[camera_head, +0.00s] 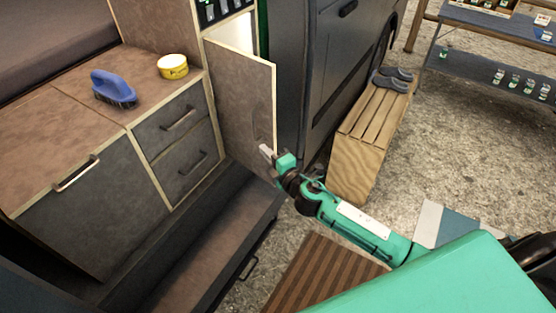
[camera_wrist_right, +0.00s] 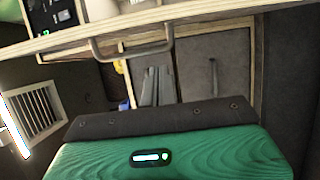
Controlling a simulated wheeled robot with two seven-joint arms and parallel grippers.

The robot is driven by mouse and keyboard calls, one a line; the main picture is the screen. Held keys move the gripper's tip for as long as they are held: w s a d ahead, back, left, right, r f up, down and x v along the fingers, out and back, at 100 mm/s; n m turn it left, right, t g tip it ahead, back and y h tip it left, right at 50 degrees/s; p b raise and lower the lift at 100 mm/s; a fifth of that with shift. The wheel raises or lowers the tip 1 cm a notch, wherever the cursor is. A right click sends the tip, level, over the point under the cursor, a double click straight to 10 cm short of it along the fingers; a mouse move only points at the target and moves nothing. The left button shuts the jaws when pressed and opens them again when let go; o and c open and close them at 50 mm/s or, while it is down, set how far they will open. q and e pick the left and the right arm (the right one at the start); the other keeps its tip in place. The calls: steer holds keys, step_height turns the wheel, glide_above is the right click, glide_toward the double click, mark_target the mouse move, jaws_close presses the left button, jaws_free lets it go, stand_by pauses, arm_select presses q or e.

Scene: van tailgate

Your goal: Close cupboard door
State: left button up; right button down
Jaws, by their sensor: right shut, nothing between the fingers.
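The brown cupboard door (camera_head: 240,95) with pale edges stands open in the head view, swung out from the cabinet beside the van's side. A lit pale interior shows above and behind it. My right gripper (camera_head: 267,152) is shut and empty at the lower part of the door's free edge, close to its handle; whether it touches the door cannot be told. In the right wrist view a pale-edged panel with a bar handle (camera_wrist_right: 132,50) crosses the top, and my green gripper body fills the bottom; the fingertips are not clear there. My left gripper is not in view.
A blue brush (camera_head: 113,88) and a yellow tin (camera_head: 173,66) sit on the countertop (camera_head: 55,125). Drawers (camera_head: 190,175) with bar handles are below. A wooden crate (camera_head: 365,135) bearing dark shoes (camera_head: 391,79) stands right of the door.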

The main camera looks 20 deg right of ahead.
mark_target(275, 143)
steer(key=w+d, duration=0.2)
steer(key=shift+w+d, duration=0.1)
steer(key=shift+d, duration=0.25)
steer(key=shift+w+d, duration=0.15)
steer(key=shift+d, duration=0.15)
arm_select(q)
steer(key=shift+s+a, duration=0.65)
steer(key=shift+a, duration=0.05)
arm_select(e)
steer(key=shift+w+d, duration=0.1)
steer(key=shift+d, duration=0.05)
